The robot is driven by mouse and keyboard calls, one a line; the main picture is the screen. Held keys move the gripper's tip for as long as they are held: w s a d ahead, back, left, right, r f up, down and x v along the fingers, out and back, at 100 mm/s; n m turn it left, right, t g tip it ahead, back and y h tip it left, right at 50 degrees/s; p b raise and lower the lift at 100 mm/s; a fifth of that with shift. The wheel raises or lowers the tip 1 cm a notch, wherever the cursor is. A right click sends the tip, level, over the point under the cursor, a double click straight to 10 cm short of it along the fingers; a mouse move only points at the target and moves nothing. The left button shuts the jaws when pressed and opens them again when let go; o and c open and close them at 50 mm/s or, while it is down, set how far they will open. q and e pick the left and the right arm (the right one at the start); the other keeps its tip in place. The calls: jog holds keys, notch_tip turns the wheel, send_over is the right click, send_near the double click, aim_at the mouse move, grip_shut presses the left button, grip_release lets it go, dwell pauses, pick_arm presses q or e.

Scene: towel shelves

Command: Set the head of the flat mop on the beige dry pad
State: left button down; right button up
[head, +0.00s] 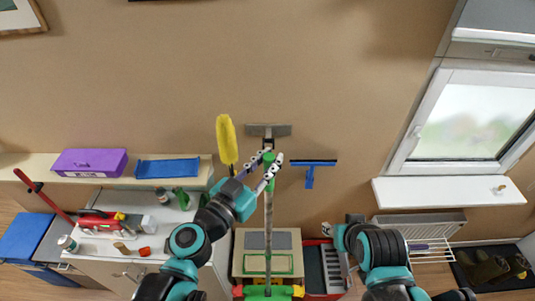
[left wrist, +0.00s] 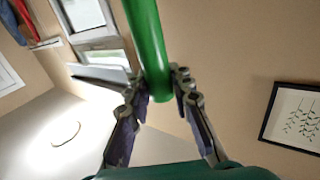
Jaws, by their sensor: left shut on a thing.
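My left gripper (head: 271,168) is shut on the green top grip (head: 268,157) of the flat mop; the grip (left wrist: 150,50) also runs between its fingers in the left wrist view. The pale mop handle (head: 268,215) hangs down from it across the mat. A wide green piece at the handle's lower end (head: 268,291), at the bottom edge, looks like the mop head. The beige mat (head: 240,258) carries a grey pad (head: 256,240) and a green-outlined beige pad (head: 281,264), crossed by the handle. My right gripper (head: 340,236) is partly hidden by its own arm; its jaws are unclear.
A yellow duster (head: 227,138) and blue squeegee (head: 313,163) hang beside the grey wall holder (head: 281,130). A shelf at left bears a purple box (head: 88,162) and a blue cloth (head: 168,168). Below is a cluttered counter (head: 176,225). A radiator (head: 425,224) stands right.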

pick_arm(q)
jog(key=shift+r, duration=0.2)
jog(key=shift+w, duration=0.6)
jog(key=w+f+b, duration=0.2)
jog(key=w+b, duration=0.6)
jog(key=w, duration=1)
jog(key=shift+w, duration=0.1)
dwell(0.4)
dwell(1.1)
